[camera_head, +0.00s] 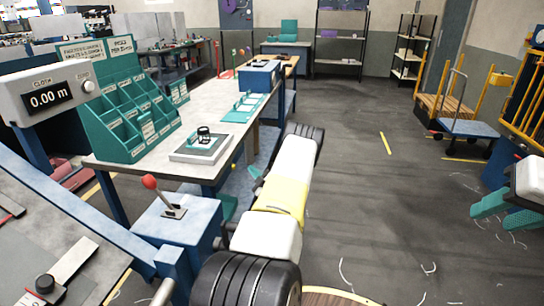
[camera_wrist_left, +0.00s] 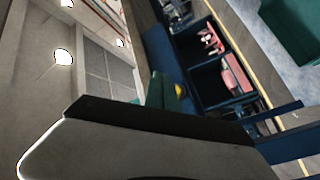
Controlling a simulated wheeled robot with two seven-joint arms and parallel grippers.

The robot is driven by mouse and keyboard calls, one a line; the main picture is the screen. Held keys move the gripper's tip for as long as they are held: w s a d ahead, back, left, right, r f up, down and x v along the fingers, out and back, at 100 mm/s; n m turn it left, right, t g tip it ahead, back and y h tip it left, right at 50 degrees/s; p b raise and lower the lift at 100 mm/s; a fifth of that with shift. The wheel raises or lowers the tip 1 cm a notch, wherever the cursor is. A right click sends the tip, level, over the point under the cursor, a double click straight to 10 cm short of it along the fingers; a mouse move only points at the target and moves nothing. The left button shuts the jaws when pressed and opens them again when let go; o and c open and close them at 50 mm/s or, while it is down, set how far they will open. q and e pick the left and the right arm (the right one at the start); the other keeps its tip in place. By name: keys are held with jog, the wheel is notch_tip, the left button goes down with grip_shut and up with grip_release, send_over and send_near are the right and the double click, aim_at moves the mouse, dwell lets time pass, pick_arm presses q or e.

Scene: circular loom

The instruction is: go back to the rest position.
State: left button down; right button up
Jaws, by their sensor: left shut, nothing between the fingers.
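The task names no object, only my own pose. In the head view, my left arm reaches forward from the bottom middle, and its white and yellow link hides most of what lies behind it. Teal parts that appear to be my left gripper (camera_head: 229,208) show partly behind that link, beside the table's near end; it is shut and empty. My right gripper (camera_head: 506,212) is at the right edge, its two teal fingers apart with nothing between them. The left wrist view shows a grey-white part of my arm across the bottom, with no clear fingertips.
A worktable (camera_head: 212,108) with a teal compartment rack (camera_head: 118,108) stands at left. A blue box with a red-knobbed lever (camera_head: 150,182) is close to my left arm. A blue cart (camera_head: 468,128) stands at right. The floor (camera_head: 350,170) between is clear.

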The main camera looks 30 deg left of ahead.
pick_arm(q)
jog(key=w+d+r+m+t+h, duration=0.1)
jog(key=w+d+r+m+h, duration=0.2)
jog(key=r, duration=0.4)
jog(key=w+d+r+t+h, duration=0.1)
jog(key=w+d+r+h, duration=0.3)
jog(key=r, duration=0.3)
jog(key=s+d+r+m+h, duration=0.2)
jog(key=d+r+m+h, duration=0.1)
jog(key=d+r, duration=0.45)
jog(key=s+d+r+m+h, duration=0.2)
jog(key=d+r+m+h, duration=0.15)
jog(key=d+r, duration=0.45)
jog(key=s+d+r+m+h, duration=0.3)
jog(key=s+d+r+m, duration=0.15)
jog(key=s+d, duration=0.4)
jog(key=s+d+m+g+h, duration=0.1)
jog(key=s+d+m, duration=0.3)
jog(key=s, duration=1)
jog(key=s+d+r+m+g+h, duration=0.1)
jog(key=s+d+m+g, duration=0.2)
jog(key=s, duration=1.1)
jog(key=shift+s+d+m, duration=0.25)
jog(key=shift+d+m, duration=0.55)
jog(key=shift+d, duration=0.25)
jog(key=shift+h, duration=0.25)
